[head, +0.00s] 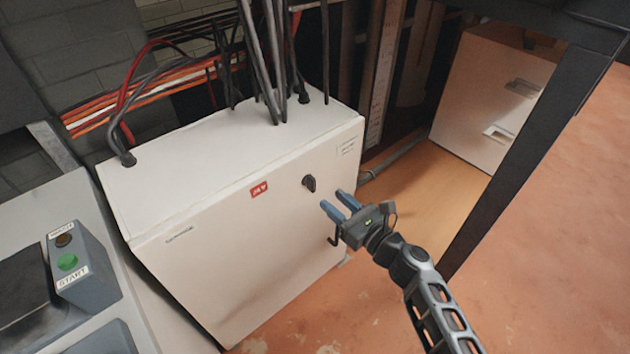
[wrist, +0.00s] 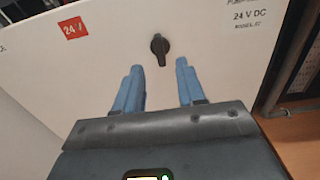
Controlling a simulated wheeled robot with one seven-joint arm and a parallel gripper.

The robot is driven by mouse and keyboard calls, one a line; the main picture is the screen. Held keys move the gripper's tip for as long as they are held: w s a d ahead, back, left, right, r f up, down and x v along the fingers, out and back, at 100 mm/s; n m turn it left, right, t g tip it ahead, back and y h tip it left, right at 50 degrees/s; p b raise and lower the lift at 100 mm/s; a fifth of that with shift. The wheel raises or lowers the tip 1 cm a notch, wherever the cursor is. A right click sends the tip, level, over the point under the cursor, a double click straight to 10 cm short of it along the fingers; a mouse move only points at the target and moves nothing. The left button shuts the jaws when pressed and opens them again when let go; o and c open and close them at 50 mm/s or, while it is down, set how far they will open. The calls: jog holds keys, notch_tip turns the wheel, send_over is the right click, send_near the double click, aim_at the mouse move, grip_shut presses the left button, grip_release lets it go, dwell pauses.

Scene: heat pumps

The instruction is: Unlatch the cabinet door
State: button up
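The white cabinet (head: 240,240) stands left of centre in the head view, its front door facing me and flush with the body. A black rotary latch knob (head: 309,184) sits near the door's upper right. In the wrist view the knob (wrist: 160,47) stands about upright, just beyond and between the blue fingertips. My gripper (head: 336,204) is open and empty, in front of the door and slightly right of the knob in the head view. I see no contact between fingers and knob. A small dark hook-like part (head: 333,241) shows below the gripper; what it belongs to is unclear.
Black cables (head: 270,60) rise from the cabinet top. A grey button box (head: 75,265) with a green START button is at the left. A dark post (head: 540,130) stands to the right of my arm. A beige cabinet (head: 495,95) is at the back right. Open floor lies right.

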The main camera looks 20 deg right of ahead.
aim_at(315, 186)
jog(key=x, duration=0.7)
jog(key=shift+w, duration=0.1)
jog(key=shift+c, duration=0.4)
grip_shut()
